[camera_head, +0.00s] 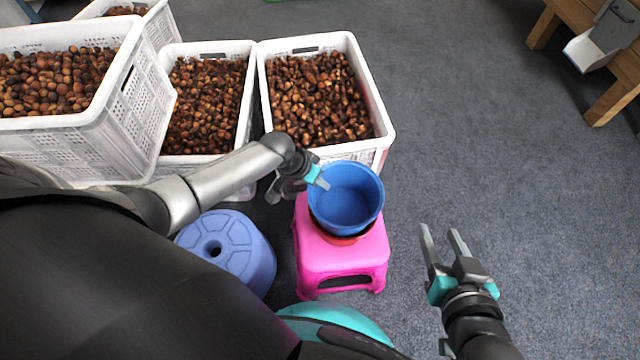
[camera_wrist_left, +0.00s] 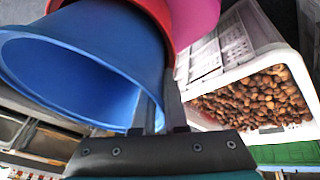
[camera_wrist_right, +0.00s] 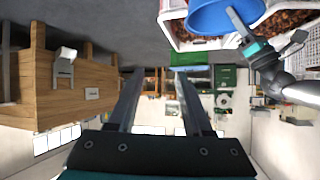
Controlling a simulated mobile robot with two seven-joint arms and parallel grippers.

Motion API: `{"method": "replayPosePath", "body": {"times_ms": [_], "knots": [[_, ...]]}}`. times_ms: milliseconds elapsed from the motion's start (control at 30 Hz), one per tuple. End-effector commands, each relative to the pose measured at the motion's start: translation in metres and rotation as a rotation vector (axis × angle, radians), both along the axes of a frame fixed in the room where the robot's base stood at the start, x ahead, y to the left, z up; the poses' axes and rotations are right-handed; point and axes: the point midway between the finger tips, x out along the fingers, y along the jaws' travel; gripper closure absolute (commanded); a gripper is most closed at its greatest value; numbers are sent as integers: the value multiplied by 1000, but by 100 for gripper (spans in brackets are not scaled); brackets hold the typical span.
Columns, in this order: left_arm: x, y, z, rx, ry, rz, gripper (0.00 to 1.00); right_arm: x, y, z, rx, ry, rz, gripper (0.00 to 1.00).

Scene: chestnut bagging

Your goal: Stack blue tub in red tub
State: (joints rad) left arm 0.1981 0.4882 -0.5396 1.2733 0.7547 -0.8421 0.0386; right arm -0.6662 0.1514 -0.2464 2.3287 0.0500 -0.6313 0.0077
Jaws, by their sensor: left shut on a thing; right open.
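The blue tub (camera_head: 347,198) sits upright in the red tub (camera_head: 341,239) on the pink stool; only a small part of the red tub shows below it. My left gripper (camera_head: 322,181) is shut on the blue tub's left rim. In the left wrist view the blue tub (camera_wrist_left: 85,62) fills the upper left, with the red tub (camera_wrist_left: 152,12) around its base. My right gripper (camera_head: 444,238) is open and empty, to the right of the stool above the floor. In the right wrist view the blue tub (camera_wrist_right: 224,16) shows at the top.
The pink stool (camera_head: 340,258) stands under the tubs. A blue stool (camera_head: 228,250) is to its left. White crates of chestnuts (camera_head: 384,125) stand behind. A wooden bench (camera_head: 612,98) with a scoop (camera_head: 588,52) is at the far right. The floor on the right is clear.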

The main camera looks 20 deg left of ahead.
Motion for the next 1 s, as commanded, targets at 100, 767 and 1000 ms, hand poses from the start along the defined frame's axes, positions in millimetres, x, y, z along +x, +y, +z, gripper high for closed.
{"method": "replayPosePath", "body": {"times_ms": [100, 767, 1000], "knots": [[0, 0, -5, -1, -1, 0, 100, 1, 5, 1, 23, -42, 3, 50], [-2, -1, -16, -1, 4, -2, 100, 3, 15, 6, 77, -131, 8, 50], [-4, 0, -18, 2, 10, -1, 70, 3, 16, 8, 84, -144, 8, 50]]}}
